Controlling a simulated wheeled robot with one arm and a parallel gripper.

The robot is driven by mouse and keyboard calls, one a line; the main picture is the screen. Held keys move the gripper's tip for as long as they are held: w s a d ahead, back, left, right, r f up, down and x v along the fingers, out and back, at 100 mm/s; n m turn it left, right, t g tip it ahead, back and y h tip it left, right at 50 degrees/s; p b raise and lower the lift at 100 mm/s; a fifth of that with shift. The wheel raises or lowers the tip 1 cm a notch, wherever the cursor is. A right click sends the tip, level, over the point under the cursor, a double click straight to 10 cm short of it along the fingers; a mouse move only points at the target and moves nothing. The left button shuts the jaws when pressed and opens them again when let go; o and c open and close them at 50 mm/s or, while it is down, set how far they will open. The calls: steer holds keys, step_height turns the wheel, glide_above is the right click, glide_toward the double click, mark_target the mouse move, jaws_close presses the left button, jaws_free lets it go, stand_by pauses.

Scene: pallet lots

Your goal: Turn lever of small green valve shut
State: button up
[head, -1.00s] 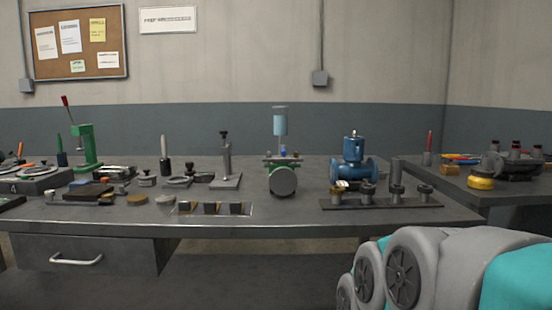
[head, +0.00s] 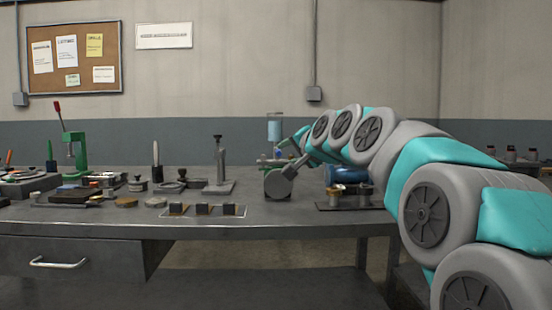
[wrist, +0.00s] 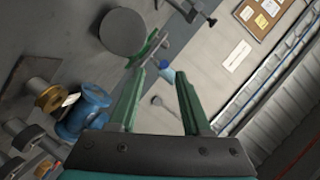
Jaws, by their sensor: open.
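The small green valve, with its round grey flange (head: 277,184), stands near the middle of the bench in the head view, partly covered by my arm. In the wrist view its flange (wrist: 124,33) is at the upper left and its green body (wrist: 148,48) lies just beyond my left finger's tip. A small blue part (wrist: 166,75) shows between the finger lines. I cannot clearly make out the lever. My gripper (wrist: 160,76) is open, with nothing held between its two green fingers. Whether a fingertip touches the valve I cannot tell.
A blue valve (wrist: 88,108) and a brass-topped fitting (wrist: 48,97) are close on the left in the wrist view.

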mark_target(278, 154)
steer(key=shift+r+x, duration=0.2)
steer(key=shift+x, duration=1.8)
steer(key=shift+r+x, duration=0.15)
steer(key=shift+x, duration=1.85)
steer(key=shift+w, duration=0.1)
steer(key=shift+d, duration=0.1)
jaws_close()
